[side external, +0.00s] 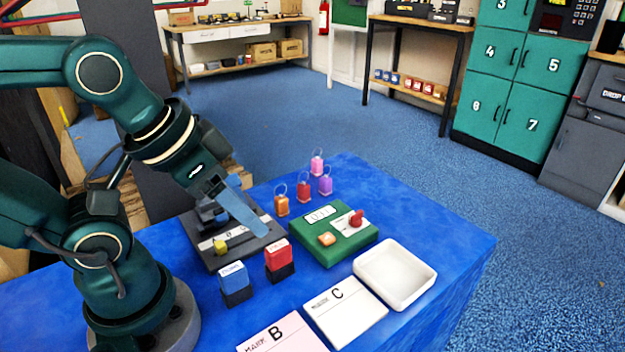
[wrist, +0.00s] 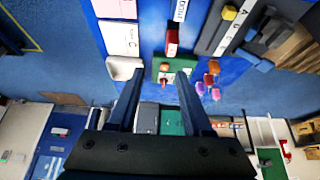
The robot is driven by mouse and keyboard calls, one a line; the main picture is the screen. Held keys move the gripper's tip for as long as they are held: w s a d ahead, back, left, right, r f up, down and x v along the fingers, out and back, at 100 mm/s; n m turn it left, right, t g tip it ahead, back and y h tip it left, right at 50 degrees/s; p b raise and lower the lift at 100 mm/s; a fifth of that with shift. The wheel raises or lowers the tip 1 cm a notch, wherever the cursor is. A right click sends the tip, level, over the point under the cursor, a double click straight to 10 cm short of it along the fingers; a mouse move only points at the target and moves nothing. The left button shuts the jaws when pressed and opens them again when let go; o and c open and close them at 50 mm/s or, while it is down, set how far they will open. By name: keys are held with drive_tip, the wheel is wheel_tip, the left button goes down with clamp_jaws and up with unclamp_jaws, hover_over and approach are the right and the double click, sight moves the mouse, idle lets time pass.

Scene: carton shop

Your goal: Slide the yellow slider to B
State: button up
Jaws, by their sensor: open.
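The yellow slider (side external: 221,246) is a small block at the front of a dark panel (side external: 213,264), by a white strip with black letters. In the wrist view the slider (wrist: 229,12) shows at the top right, by the lettered strip; which letter it stands at is too small to tell. My gripper (side external: 262,231) appears above the panel's right side in the side view, apart from the slider and partly covering the panel. In the wrist view my gripper (wrist: 159,76) has its two blue fingers spread with nothing held between them.
A green box (side external: 325,258) with an orange button and red knob stands right of the panel. Blue (side external: 233,281) and red (side external: 279,258) stamps stand in front. Several coloured tags (side external: 304,190) stand behind. A white tray (side external: 397,259) and marked cards (side external: 345,312) lie at right and front.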

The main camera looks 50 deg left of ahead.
drive_tip(key=shift+o, duration=0.4)
drive_tip(key=shift+s, duration=0.1)
drive_tip(key=g, duration=1)
approach(220, 243)
drive_tip(key=x, duration=0.3)
drive_tip(key=shift+s+a+f, duration=0.1)
drive_tip(key=shift+s+f, duration=0.1)
drive_tip(key=shift+f, duration=0.35)
drive_tip(key=shift+x, duration=2.15)
clamp_jaws()
